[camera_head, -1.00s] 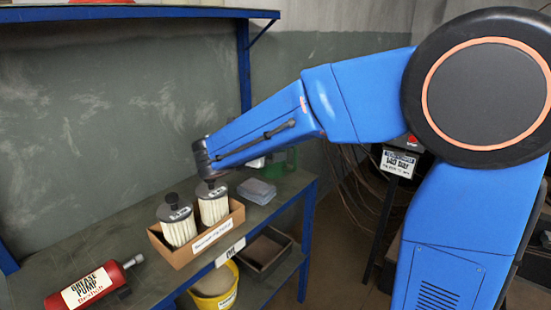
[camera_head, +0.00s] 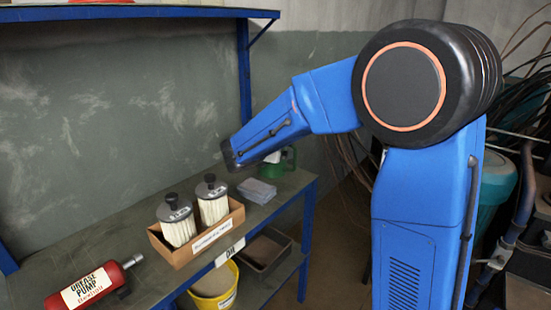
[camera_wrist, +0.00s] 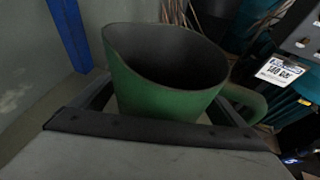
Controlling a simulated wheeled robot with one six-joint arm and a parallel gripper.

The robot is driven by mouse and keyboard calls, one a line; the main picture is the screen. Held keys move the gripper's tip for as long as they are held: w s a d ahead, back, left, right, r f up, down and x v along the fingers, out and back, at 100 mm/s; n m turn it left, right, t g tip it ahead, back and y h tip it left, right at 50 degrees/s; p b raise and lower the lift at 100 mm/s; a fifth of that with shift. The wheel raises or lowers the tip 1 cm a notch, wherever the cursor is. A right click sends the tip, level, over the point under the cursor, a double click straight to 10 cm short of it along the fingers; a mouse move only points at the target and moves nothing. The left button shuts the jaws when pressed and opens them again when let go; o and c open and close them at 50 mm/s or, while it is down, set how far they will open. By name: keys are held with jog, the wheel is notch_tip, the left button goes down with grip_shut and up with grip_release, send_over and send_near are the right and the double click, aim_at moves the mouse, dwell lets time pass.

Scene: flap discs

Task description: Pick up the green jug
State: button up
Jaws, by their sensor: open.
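The green jug (camera_head: 270,171) stands at the far right end of the shelf's worktop in the head view, partly hidden behind my forearm. In the wrist view the jug (camera_wrist: 165,100) is large and close, with its wide dark mouth facing up and its handle on the right. My gripper (camera_wrist: 163,98) is open, with its dark fingers reaching forward on either side of the jug's body. I cannot tell whether either finger touches it. The jug's base is hidden behind the gripper's dark bar.
A cardboard box (camera_head: 180,258) with two white filters stands on the worktop, left of a grey folded stack (camera_head: 257,190). A red grease pump (camera_head: 92,285) lies at the near left. A yellow bucket (camera_head: 213,285) sits below. A blue post (camera_wrist: 70,35) rises behind left.

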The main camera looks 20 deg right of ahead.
jog(key=shift+w+d+f, duration=0.1)
jog(key=shift+w+d, duration=0.05)
jog(key=c, duration=1.5)
jog(key=shift+c, duration=0.4)
